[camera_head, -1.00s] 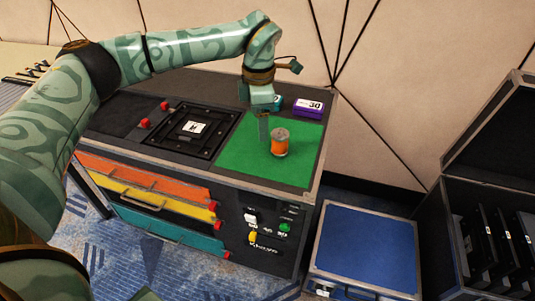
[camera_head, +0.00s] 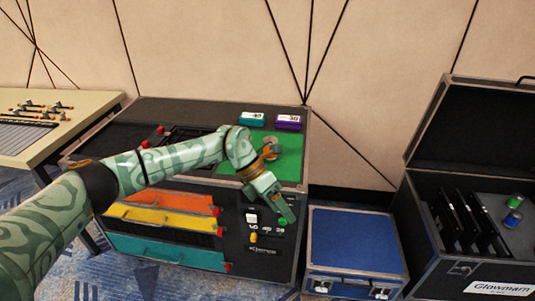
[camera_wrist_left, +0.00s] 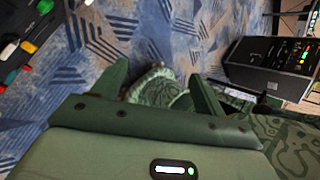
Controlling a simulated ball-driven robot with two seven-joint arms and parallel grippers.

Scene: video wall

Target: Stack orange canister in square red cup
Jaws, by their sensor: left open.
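The orange canister (camera_head: 270,144) stands on the green mat (camera_head: 290,166) on top of the black case. My left wrist hides part of it. My left gripper (camera_head: 286,217) has its fingers pointing down in front of the case's front panel, below and in front of the mat and apart from the canister. In the left wrist view, the fingers of my left gripper (camera_wrist_left: 160,85) are spread, with only carpet and parts of my own body beyond them. I cannot make out a square red cup in these views. My right gripper is not in view.
A teal box (camera_head: 252,119) and a purple box (camera_head: 288,122) stand behind the mat. Orange, yellow and teal drawers (camera_head: 165,228) are on the case's front. A blue-topped case (camera_head: 357,240) and an open black case (camera_head: 470,200) stand to the right.

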